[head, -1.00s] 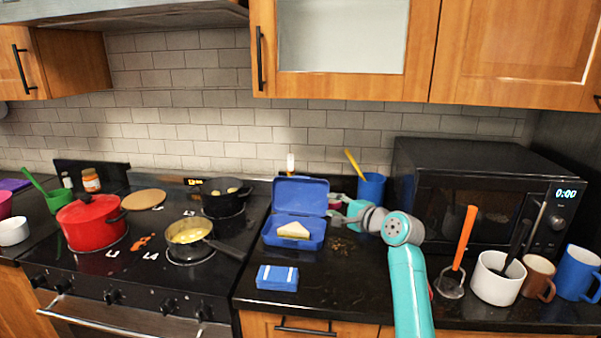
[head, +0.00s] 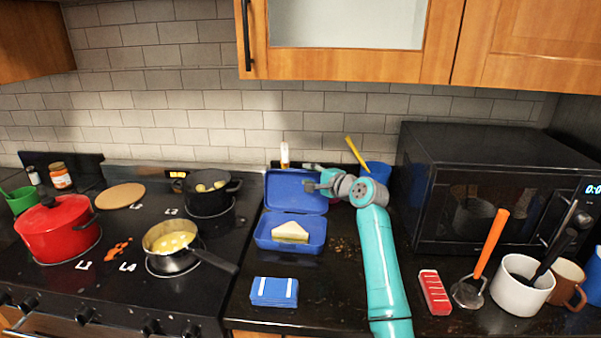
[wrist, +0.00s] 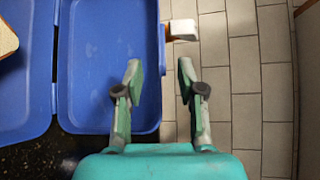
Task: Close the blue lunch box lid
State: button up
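The blue lunch box (head: 307,247) sits open on the dark counter with a sandwich (head: 290,231) inside. Its lid (head: 292,192) stands up at the back, hinged to the box. My gripper (head: 315,180) is at the lid's upper right edge in the head view. In the wrist view my gripper (wrist: 160,70) is open, with one finger over the lid (wrist: 108,50) and the other past its edge. I cannot tell whether a finger touches the lid. Part of the box (wrist: 25,110) and the sandwich (wrist: 6,40) show at the left there.
A blue cup (head: 378,172) with a yellow utensil stands behind my arm. A microwave (head: 480,190) is to the right. A blue striped packet (head: 274,291) lies in front of the box. A stove with a red pot (head: 58,228) and pan (head: 172,243) is at the left.

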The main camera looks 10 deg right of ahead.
aim_at(300, 172)
jog(key=shift+x, duration=2.4)
grip_shut()
